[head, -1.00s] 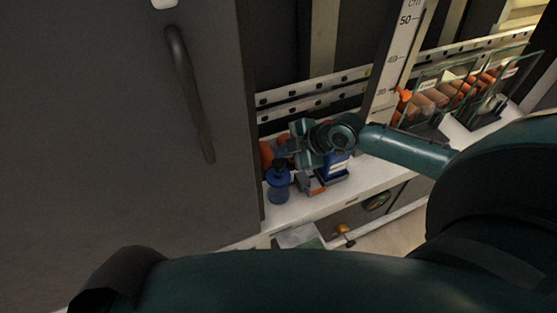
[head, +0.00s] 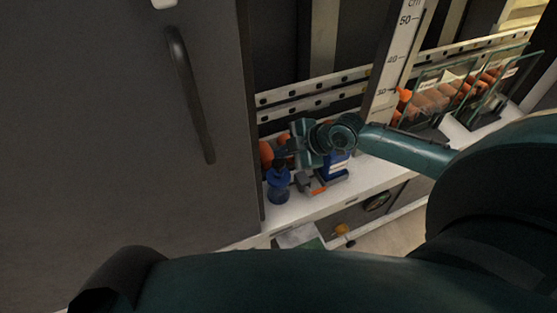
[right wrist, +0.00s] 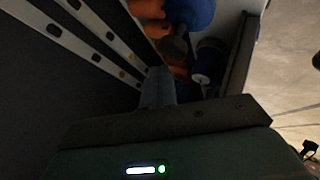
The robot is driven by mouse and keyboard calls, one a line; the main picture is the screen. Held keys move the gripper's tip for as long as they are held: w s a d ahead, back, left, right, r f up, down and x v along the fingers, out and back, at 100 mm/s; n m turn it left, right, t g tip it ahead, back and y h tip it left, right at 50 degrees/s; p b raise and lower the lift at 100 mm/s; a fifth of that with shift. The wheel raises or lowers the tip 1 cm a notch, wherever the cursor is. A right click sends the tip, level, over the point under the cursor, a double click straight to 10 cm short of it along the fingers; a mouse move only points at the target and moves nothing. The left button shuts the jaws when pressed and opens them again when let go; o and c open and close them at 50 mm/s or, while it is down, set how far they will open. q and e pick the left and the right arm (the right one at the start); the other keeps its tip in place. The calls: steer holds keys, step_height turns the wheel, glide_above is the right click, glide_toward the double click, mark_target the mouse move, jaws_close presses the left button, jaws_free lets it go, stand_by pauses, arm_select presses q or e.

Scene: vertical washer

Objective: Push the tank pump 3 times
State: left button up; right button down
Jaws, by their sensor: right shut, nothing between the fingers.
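A blue bottle with a pump top (head: 278,187), which I take to be the tank pump, stands upright on the white shelf beside the dark door panel. A blue round body also shows at the top of the right wrist view (right wrist: 192,12), with a dark knob below it. My left gripper is not in view.
Orange round things sit behind. A measuring scale (head: 396,60) and glass holders (head: 440,92) are farther right. A grey door (head: 120,120) borders the left.

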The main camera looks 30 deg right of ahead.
steer(key=shift+f+b, duration=0.3)
steer(key=shift+f, duration=0.15)
steer(key=shift+f, duration=0.1)
stand_by(0.4)
